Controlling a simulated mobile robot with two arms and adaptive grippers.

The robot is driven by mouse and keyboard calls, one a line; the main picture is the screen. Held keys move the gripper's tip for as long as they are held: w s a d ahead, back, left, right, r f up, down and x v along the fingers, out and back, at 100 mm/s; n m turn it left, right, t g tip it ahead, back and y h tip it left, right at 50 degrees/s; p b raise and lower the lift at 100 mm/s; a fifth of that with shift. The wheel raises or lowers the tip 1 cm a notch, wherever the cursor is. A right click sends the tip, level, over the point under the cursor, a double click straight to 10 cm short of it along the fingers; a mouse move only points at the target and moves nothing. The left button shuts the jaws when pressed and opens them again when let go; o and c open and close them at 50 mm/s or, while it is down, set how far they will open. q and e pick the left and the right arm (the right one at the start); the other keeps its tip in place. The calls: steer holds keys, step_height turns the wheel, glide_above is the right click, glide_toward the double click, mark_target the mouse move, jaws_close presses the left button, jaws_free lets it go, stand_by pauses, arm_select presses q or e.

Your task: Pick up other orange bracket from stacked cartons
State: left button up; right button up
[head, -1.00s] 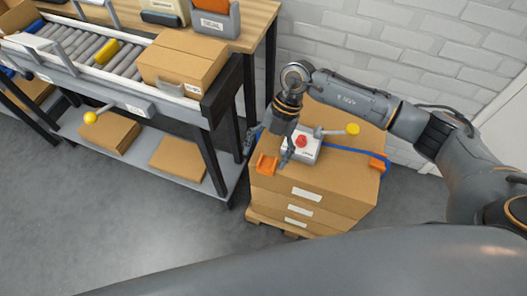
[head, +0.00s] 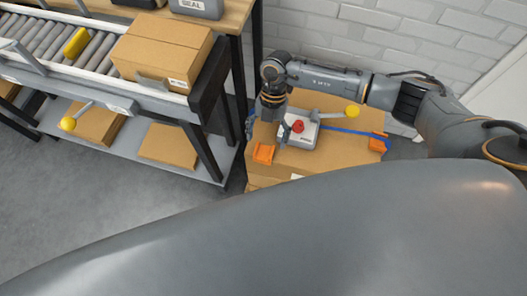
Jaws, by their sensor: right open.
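The stacked cartons (head: 315,165) stand near the middle with a blue strap across the top. One orange bracket (head: 264,153) sits at the near left edge of the top carton. Another orange bracket (head: 378,143) sits at the right edge, by the strap's end. My right gripper (head: 267,129) is open and points down over the left part of the carton top, just behind the left bracket and beside a grey box with a red button (head: 298,127). Its fingers are apart, and no bracket shows between them. My left gripper is not in view.
A lever with a yellow knob (head: 352,111) sticks out from the button box. A roller conveyor table (head: 120,100) with a carton (head: 165,48) stands left of the stack. A brick wall is behind. My grey body hides the foreground and lower stack.

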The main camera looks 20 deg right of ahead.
mark_target(263, 155)
steer(key=x, duration=0.4)
steer(key=shift+w+a, duration=0.1)
steer(key=shift+a+f, duration=0.1)
steer(key=shift+f, duration=0.25)
steer(key=c, duration=1)
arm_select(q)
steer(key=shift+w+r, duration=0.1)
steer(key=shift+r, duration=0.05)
arm_select(e)
steer(key=shift+c, duration=0.4)
